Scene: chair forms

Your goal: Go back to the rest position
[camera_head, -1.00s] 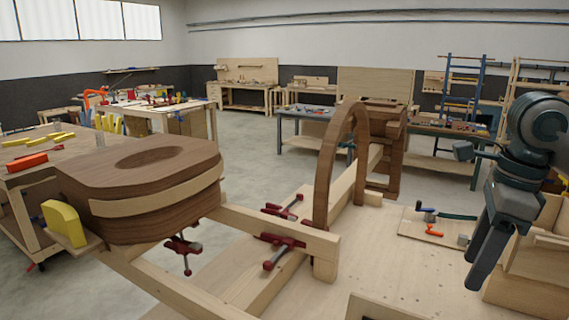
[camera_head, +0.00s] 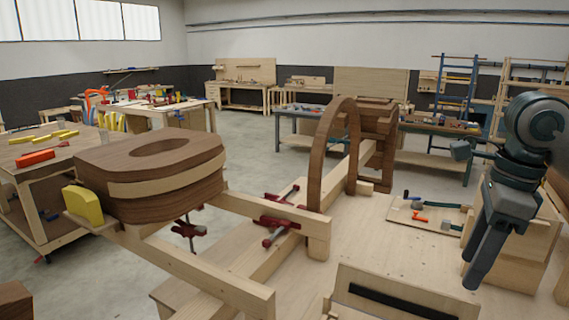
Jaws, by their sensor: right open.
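My right gripper (camera_head: 481,262) hangs at the right of the head view, over the right part of the pale wooden bench top (camera_head: 375,240). Its two dark fingers point down and a gap shows between them. No object shows between them. My left gripper is not in the picture.
A dark wooden form with a light strip (camera_head: 165,190) stands at left on a pale frame (camera_head: 205,275), beside a yellow block (camera_head: 84,204). A dark arch (camera_head: 325,150) rises mid-bench near red clamps (camera_head: 275,225). A tool board (camera_head: 425,218) and wooden box (camera_head: 515,250) lie near the gripper.

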